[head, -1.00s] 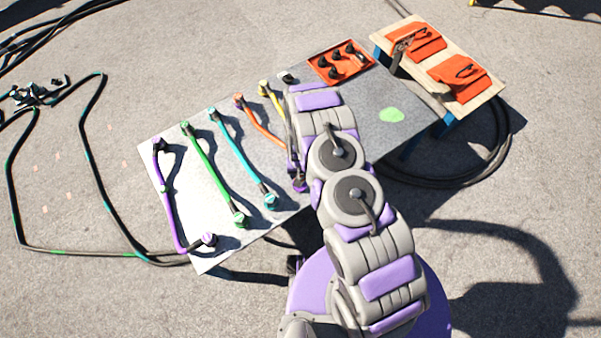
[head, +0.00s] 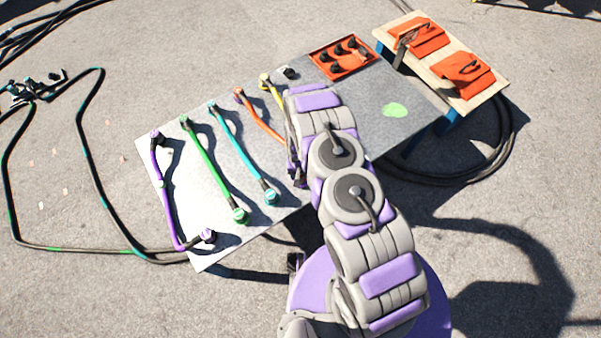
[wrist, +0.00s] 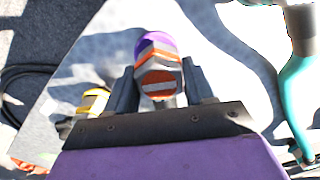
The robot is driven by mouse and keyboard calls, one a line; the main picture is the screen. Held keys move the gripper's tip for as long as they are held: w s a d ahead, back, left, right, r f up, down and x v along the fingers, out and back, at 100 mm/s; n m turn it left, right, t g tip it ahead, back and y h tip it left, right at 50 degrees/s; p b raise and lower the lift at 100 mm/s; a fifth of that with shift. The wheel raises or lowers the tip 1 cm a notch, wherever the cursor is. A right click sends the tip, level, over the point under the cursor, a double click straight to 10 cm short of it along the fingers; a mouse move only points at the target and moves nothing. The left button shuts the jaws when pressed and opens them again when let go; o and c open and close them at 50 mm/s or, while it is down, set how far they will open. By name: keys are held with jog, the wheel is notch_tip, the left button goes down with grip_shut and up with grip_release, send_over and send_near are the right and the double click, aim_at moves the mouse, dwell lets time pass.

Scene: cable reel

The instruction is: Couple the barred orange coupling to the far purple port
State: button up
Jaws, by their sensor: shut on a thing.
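In the wrist view my gripper (wrist: 160,88) is shut on the orange coupling (wrist: 161,82), which has orange and pale bars on its face. A purple part (wrist: 158,45) shows just beyond the coupling, close against it; I cannot tell whether they are joined. In the head view the orange hose (head: 262,127) runs toward my gripper, and its near end is hidden by my arm. The purple hose (head: 170,205) lies at the left of the table, with one purple end fitting far (head: 157,138) and one near (head: 207,236).
Green (head: 206,163) and teal (head: 236,152) hoses lie left of the orange one; a yellow fitting (head: 265,80) is to its right. A red tray (head: 320,55) with black parts stands at the back. The grey table (head: 375,85) is clear around a green patch (head: 395,110).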

jog(key=shift+d, duration=0.3)
jog(key=shift+f, duration=0.4)
jog(key=o, duration=1.2)
jog(key=shift+o, duration=0.2)
notch_tip(320, 180, up, 17)
jog(key=p, duration=0.4)
jog(key=shift+r, duration=0.15)
